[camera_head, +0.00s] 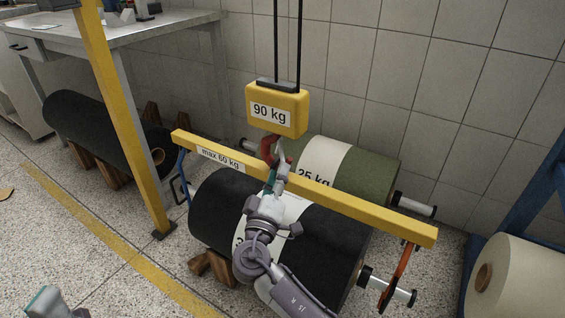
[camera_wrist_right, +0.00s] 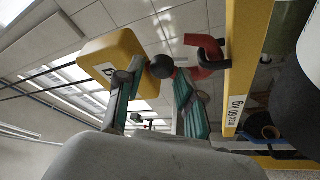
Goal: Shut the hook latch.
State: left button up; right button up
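The red hook (camera_head: 267,150) hangs under a yellow block (camera_head: 288,108) marked 90 kg, at the yellow bar (camera_head: 340,200). In the right wrist view the red hook (camera_wrist_right: 207,56) is beside the bar, with a dark ball (camera_wrist_right: 161,67) near its top. The latch does not show clearly in either view. My right gripper (camera_head: 276,177) is just below and in front of the hook.
A yellow post (camera_head: 115,110) stands left; a cream roll (camera_head: 520,275) lies at right.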

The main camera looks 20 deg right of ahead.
aim_at(283, 158)
jog(key=x, duration=0.5)
grip_shut()
dwell(0.3)
